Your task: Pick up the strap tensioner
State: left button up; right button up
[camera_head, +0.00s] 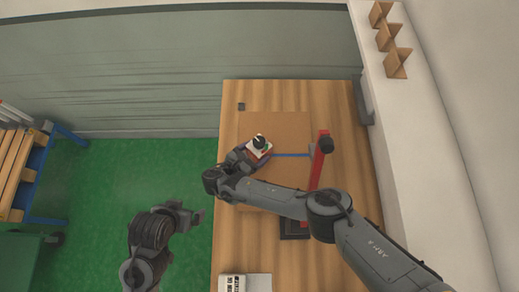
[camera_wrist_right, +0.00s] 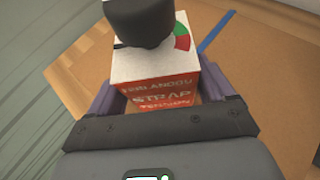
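The strap tensioner (camera_head: 262,147) is a small white and red box with a dark knob on top and a green and red dial mark. It sits on a large cardboard box on the table, at one end of a blue strap. In the right wrist view, the strap tensioner (camera_wrist_right: 155,85) shows red lettered sides. My right gripper (camera_head: 248,157) is at it, with one finger (camera_wrist_right: 105,98) on each side of its body. Whether both fingers press on it is not clear. My left gripper (camera_head: 192,213) is over the green floor, left of the table, away from the tensioner.
The cardboard box (camera_head: 277,126) lies on the wooden table (camera_head: 232,98). A red upright post (camera_head: 319,165) with a dark top stands right of the tensioner. A white labelled item (camera_head: 245,283) is at the table's front. A white ledge (camera_head: 425,130) runs along the right.

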aim_at(255, 148)
jog(key=c, duration=1.2)
jog(key=shift+r, duration=0.2)
jog(key=shift+r+p, duration=0.15)
jog(key=shift+p, duration=0.2)
jog(key=shift+r+p, duration=0.6)
notch_tip(255, 148, up, 3)
jog(key=p, duration=0.3)
jog(key=shift+r, duration=0.2)
jog(key=d+p, duration=0.1)
jog(key=p, duration=0.1)
jog(key=s+d+r+p, duration=0.1)
jog(key=p, duration=0.1)
jog(key=s+d+r+p, duration=0.1)
jog(key=d+p, duration=0.1)
jog(key=p, duration=0.1)
jog(key=shift+r, duration=0.25)
jog(key=shift+s+d+r, duration=0.55)
jog(key=shift+s+d, duration=0.05)
jog(key=shift+d, duration=0.4)
jog(key=shift+s+d+r, duration=0.55)
jog(key=shift+s+d, duration=0.05)
jog(key=shift+d, duration=0.45)
jog(key=shift+s+d+r, duration=0.55)
jog(key=shift+s+d, duration=0.05)
jog(key=shift+d, duration=0.4)
